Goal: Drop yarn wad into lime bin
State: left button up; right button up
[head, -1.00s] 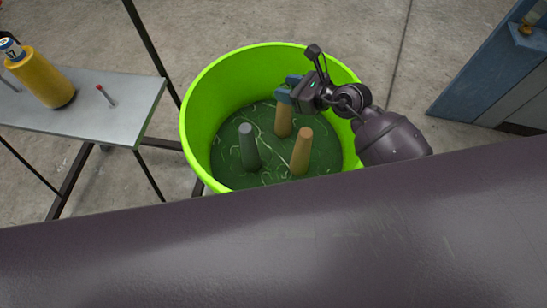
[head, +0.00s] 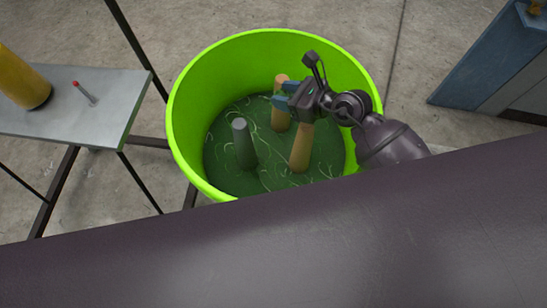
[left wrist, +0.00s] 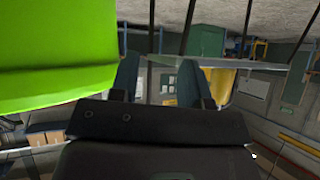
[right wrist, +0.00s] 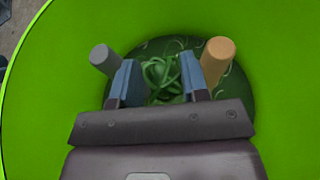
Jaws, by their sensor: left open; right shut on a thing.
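The lime bin (head: 190,120) is a round, bright green tub with a dark green floor strewn with pale strands. My right gripper (head: 283,95) is over the bin's inside, near its far right side. In the right wrist view, my right gripper (right wrist: 160,85) has a tangled green yarn wad (right wrist: 161,72) between its blue fingers, shut on it, with the bin floor beyond. The wad cannot be made out in the head view. My left gripper (left wrist: 157,80) is open and empty in the left wrist view, with the lime bin's wall (left wrist: 55,50) at upper left.
A grey peg (head: 244,145) and two tan pegs (head: 301,148) (head: 280,118) stand in the bin. A grey table (head: 85,115) at left holds a yellow cylinder (head: 22,78) and a small red-tipped pin (head: 83,92). A blue cabinet (head: 490,60) stands at right.

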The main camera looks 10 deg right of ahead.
jog(key=o, duration=0.9)
jog(key=shift+c, duration=0.2)
pick_arm(q)
jog(key=shift+s+f, duration=0.25)
jog(key=shift+s, duration=0.1)
pick_arm(e)
jog(key=shift+o, duration=0.5)
pick_arm(q)
jog(key=shift+w+r+p, duration=0.1)
jog(key=shift+r+p, duration=0.65)
jog(key=shift+p, duration=0.05)
pick_arm(e)
jog(key=v, duration=1)
jog(key=shift+s+d+r, duration=0.15)
jog(key=shift+s+d, duration=0.1)
jog(key=shift+s, duration=0.05)
pick_arm(q)
jog(key=shift+d, duration=0.15)
pick_arm(e)
jog(key=shift+d, duration=0.1)
